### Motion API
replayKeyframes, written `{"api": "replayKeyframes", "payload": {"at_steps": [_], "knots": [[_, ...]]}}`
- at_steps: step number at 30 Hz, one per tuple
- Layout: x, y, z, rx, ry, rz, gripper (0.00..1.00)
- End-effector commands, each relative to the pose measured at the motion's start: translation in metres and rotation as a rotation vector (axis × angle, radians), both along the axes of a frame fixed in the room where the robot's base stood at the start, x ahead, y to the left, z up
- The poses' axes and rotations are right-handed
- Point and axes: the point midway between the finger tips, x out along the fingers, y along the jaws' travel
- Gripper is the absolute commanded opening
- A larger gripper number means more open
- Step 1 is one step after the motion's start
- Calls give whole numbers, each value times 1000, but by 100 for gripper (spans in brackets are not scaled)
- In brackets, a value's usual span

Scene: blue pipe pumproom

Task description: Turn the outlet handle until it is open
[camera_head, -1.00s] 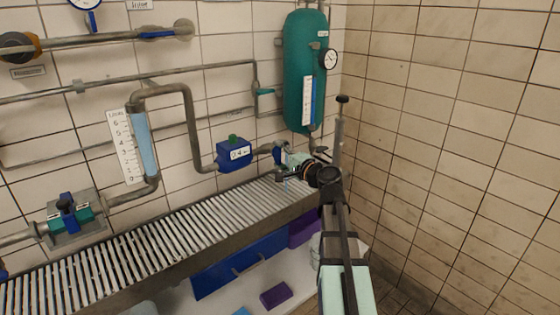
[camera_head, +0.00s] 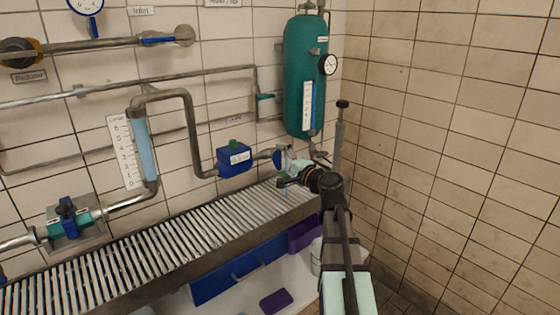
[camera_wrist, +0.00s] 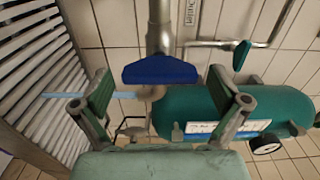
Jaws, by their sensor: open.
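A blue handle (camera_head: 278,158) sits on the pipe end between the blue meter box and the green tank. I take it for the outlet handle, though no label on it can be read. In the wrist view the blue handle (camera_wrist: 160,70) is a wide wedge-shaped bar lying crosswise under a grey pipe. My gripper (camera_head: 290,170) is just to the right of and below the handle, partly covering it. In the wrist view my gripper (camera_wrist: 160,82) is open, with one finger on each side of the handle and gaps between. No contact shows.
The green tank (camera_head: 303,82) with a round gauge (camera_head: 327,64) stands close behind my gripper. The blue meter box (camera_head: 234,158) is left of the handle. A slatted metal grate (camera_head: 140,245) runs below. A teal handle (camera_wrist: 241,55) is on a nearby pipe.

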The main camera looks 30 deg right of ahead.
Motion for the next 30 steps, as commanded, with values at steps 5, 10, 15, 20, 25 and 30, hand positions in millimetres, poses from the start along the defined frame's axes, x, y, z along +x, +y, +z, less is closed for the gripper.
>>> {"api": "replayKeyframes", "payload": {"at_steps": [5,10,15,20,25,30], "knots": [[-26,-5,0,0,-1,-2,98],[-59,-12,0,-1,-1,-3,98],[-88,-19,0,-1,0,-3,98],[-105,-24,0,-1,0,-2,98],[-112,-26,0,-1,0,0,98],[-112,-26,0,0,-1,0,98]]}}
